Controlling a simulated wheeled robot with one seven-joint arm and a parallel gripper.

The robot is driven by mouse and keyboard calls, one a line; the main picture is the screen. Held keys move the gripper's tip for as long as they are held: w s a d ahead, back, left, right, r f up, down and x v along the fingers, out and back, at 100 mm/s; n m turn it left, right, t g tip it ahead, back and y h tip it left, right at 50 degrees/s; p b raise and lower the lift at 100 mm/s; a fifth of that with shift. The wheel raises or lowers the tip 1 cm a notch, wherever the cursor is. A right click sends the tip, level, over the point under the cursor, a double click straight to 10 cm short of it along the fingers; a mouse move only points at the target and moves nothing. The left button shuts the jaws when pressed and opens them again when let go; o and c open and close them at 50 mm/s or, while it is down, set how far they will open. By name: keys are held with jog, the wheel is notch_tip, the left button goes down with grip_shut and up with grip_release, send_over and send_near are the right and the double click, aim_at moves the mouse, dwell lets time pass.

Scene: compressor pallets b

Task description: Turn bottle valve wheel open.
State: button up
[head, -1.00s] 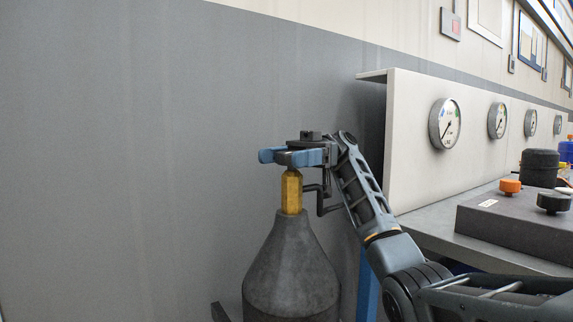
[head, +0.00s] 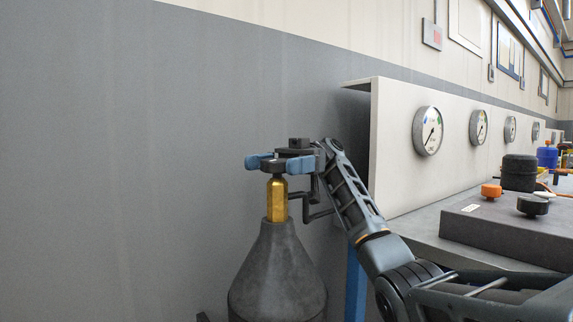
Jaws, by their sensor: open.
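A dark grey gas bottle (head: 278,272) stands upright against the grey wall, with a brass valve (head: 277,200) on its neck. A small dark piece at the top of the brass valve, likely its valve wheel (head: 276,168), shows between the blue fingers. My gripper (head: 270,163) is at the valve top, with one blue finger on the far left side and one on the near right side. The jaws are open around the wheel. Most of the wheel is hidden by the fingers, and I cannot tell whether they touch it.
A bench with a white gauge panel (head: 455,140) stands right of the bottle, and its blue leg (head: 355,288) is close behind my arm. The wall left of the bottle is bare.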

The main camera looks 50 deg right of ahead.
jog(key=d+b, duration=0.1)
jog(key=d, duration=0.5)
jog(key=shift+w+d, duration=0.15)
jog(key=shift+d, duration=0.1)
dwell(0.4)
